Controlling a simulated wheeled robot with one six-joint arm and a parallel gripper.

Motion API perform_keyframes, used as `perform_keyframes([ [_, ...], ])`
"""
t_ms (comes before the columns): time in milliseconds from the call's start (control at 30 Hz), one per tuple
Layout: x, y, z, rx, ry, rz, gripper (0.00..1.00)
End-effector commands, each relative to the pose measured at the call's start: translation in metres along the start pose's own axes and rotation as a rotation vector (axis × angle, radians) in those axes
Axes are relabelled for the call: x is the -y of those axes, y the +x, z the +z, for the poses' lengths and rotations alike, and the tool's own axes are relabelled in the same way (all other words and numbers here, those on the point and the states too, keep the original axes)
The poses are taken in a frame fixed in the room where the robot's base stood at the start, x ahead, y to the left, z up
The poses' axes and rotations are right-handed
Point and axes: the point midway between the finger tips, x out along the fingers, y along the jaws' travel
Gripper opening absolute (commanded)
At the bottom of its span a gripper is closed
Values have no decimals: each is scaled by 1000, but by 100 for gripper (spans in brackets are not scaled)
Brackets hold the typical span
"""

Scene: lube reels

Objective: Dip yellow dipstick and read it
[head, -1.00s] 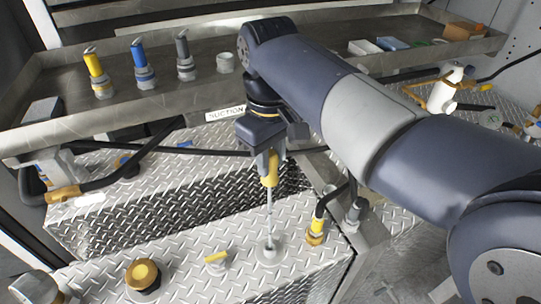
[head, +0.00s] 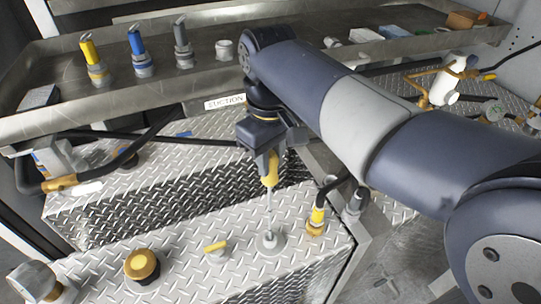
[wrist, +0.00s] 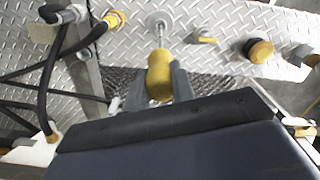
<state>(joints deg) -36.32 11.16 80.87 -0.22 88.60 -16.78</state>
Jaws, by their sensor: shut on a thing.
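My gripper (head: 267,160) is shut on the yellow handle of the yellow dipstick (head: 271,172). The handle also shows between my jaws in the wrist view (wrist: 159,75). The thin pale rod hangs nearly upright below the handle. Its lower end meets the round grey port (head: 270,243) on the diamond-plate tank top. The port also shows in the wrist view (wrist: 158,20). Part of the rod shows above the port; its tip is not visible, and I cannot tell how deep it is. No reading marks can be made out.
A small yellow-handled fitting (head: 215,248) and a yellow-brown cap (head: 141,264) stand left of the port. A yellow-collared hose fitting (head: 316,222) stands close on the right. Behind is a metal tray (head: 185,85) with yellow, blue and grey nozzles.

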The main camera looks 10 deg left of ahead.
Motion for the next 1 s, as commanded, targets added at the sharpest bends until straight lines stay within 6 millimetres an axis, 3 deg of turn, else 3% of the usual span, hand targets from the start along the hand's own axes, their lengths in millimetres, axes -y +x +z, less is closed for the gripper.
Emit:
perform_keyframes([
  [267,0,7,0,0,0,0,1],
  [1000,0,60,0,1,0,0,1],
])
